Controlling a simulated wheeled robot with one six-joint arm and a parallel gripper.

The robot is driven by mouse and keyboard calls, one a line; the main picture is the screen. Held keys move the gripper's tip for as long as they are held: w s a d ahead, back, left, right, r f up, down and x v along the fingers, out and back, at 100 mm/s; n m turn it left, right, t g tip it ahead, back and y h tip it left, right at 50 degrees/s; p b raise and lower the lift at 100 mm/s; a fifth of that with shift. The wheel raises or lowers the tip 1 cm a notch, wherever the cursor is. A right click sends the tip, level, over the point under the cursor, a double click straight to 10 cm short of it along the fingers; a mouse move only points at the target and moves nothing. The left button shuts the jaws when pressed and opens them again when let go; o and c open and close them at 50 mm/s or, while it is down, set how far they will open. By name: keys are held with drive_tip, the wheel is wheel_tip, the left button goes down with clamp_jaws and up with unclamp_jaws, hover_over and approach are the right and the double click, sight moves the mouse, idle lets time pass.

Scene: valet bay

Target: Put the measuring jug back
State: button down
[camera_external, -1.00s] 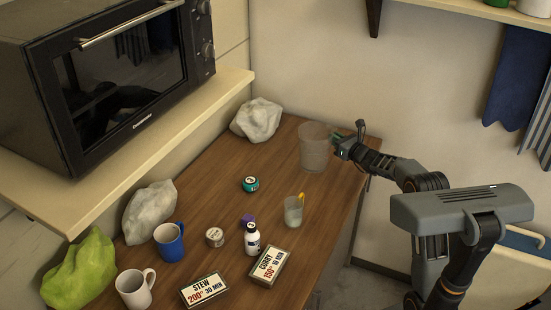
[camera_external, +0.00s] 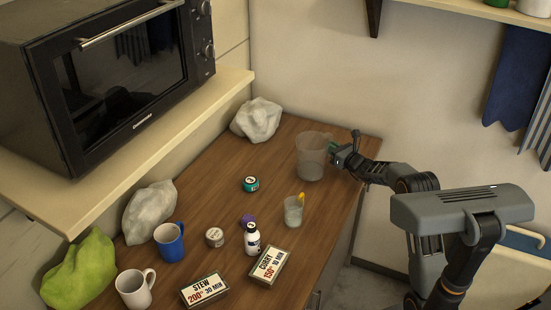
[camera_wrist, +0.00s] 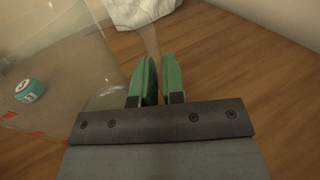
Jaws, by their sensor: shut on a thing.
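The measuring jug (camera_external: 311,158) is clear and greyish, upright near the back right edge of the wooden table. My gripper (camera_external: 336,152) reaches it from the right and is shut on its handle. In the wrist view the clear jug (camera_wrist: 75,65) fills the left side, with red marks low on its wall. The green fingers of my gripper (camera_wrist: 160,82) close on the clear handle strip there. I cannot tell whether the jug's base touches the table or hangs just above it.
A teal tin (camera_external: 250,184) and a small clear cup with a yellow piece (camera_external: 293,212) stand nearby. A white crumpled bag (camera_external: 257,120) lies at the back corner. Mugs, a white bottle (camera_external: 252,240) and two cards (camera_external: 269,265) crowd the front. The table's middle is fairly clear.

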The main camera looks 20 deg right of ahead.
drive_tip(key=shift+f, duration=0.2)
drive_tip(key=c, duration=1.2)
unclamp_jaws()
